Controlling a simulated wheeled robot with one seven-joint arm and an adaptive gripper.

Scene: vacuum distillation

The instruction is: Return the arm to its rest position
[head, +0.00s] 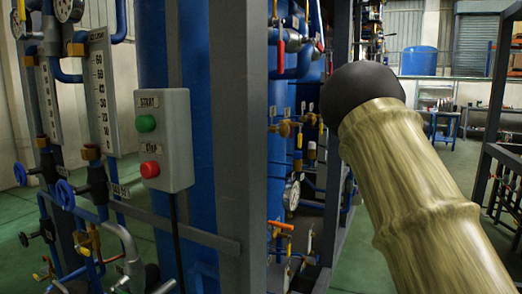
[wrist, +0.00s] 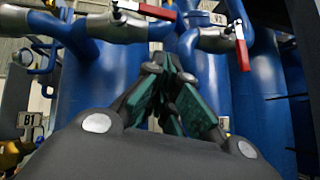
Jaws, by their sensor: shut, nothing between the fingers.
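My gripper (wrist: 170,68) shows in the wrist view. Its dark fingers with green pads are drawn together at the tips, with nothing held between them. Behind the fingers stand large blue cylinders (wrist: 90,85), with pipes and red-handled valves above. I cannot tell the exact gap to them. In the head view, a tan, bamboo-textured link of my arm (head: 415,180) with a black rounded end rises from the lower right. My gripper does not show in the head view.
A grey control box (head: 165,140) with green START and red STOP buttons is at left, near a grey post (head: 245,150). Gauges, valves and blue pipes crowd the rack. Green floor (head: 440,180) shows behind the arm link. A dark railing (head: 495,140) stands at right.

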